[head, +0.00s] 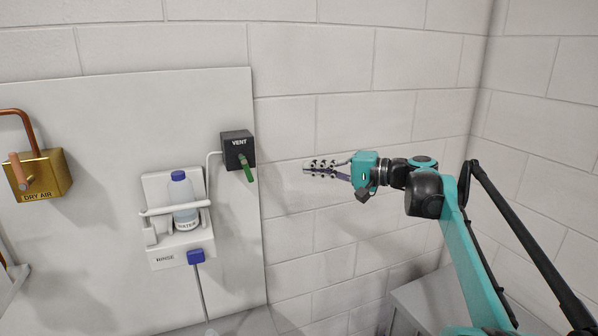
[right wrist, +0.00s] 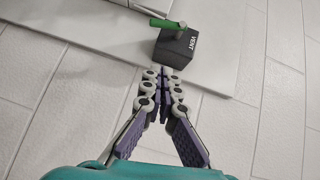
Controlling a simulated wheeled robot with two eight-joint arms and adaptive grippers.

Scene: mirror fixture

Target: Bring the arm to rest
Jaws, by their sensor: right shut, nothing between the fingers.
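My right arm (head: 457,232) is teal and black and reaches in from the lower right of the head view. Its gripper (head: 308,168) is shut and empty, pointing left in front of the white block wall. The right wrist view shows the fingertips (right wrist: 165,72) together with nothing between them. The black VENT box (head: 238,150) with its green handle (head: 247,168) is to the left of the fingertips, apart from them in the head view. In the right wrist view the VENT box (right wrist: 174,48) appears just beyond the tips. My left gripper is not in view.
A white panel (head: 110,120) carries the VENT box, a RINSE holder (head: 180,256) with a water bottle (head: 182,200), and a brass DRY AIR box (head: 38,175) with a copper pipe. A grey cabinet (head: 425,300) stands low at right. Bare wall surrounds the gripper.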

